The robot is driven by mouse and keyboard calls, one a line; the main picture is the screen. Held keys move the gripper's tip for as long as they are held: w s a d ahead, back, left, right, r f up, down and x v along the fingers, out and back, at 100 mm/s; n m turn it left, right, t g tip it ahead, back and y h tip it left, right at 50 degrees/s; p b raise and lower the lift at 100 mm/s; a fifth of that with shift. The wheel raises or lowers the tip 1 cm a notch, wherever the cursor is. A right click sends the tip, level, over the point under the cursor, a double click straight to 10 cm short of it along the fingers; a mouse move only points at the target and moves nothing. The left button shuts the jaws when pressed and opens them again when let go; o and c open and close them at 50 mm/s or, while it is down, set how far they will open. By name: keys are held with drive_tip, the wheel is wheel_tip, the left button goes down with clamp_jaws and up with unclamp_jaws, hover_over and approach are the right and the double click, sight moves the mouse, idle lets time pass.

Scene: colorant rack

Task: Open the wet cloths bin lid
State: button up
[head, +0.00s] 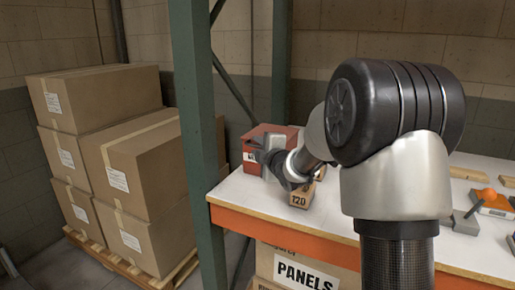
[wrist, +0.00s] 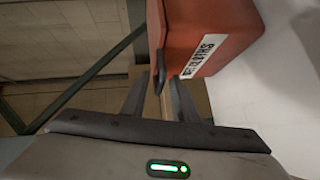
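The wet cloths bin is a red box with a white label, at the far left of the bench in the head view (head: 250,149). It fills the upper middle of the wrist view (wrist: 228,25), where its label reads sideways. A dark strip (wrist: 196,64) runs along its edge near my fingers; I cannot tell whether it is the lid's lip or a handle. My gripper (wrist: 160,86) is open, its two dark fingers apart just beside that edge. I see nothing clearly held between them. My arm and gripper partly hide the bin in the head view, and the lid's state is unclear.
A small cardboard box (head: 300,198) marked 720 or T20 stands close below my gripper on the white bench. A green post (head: 196,95) rises at the bench's left front. Stacked cartons (head: 150,165) stand left.

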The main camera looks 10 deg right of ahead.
drive_tip(key=shift+w, duration=0.1)
clamp_jaws()
idle(1.4)
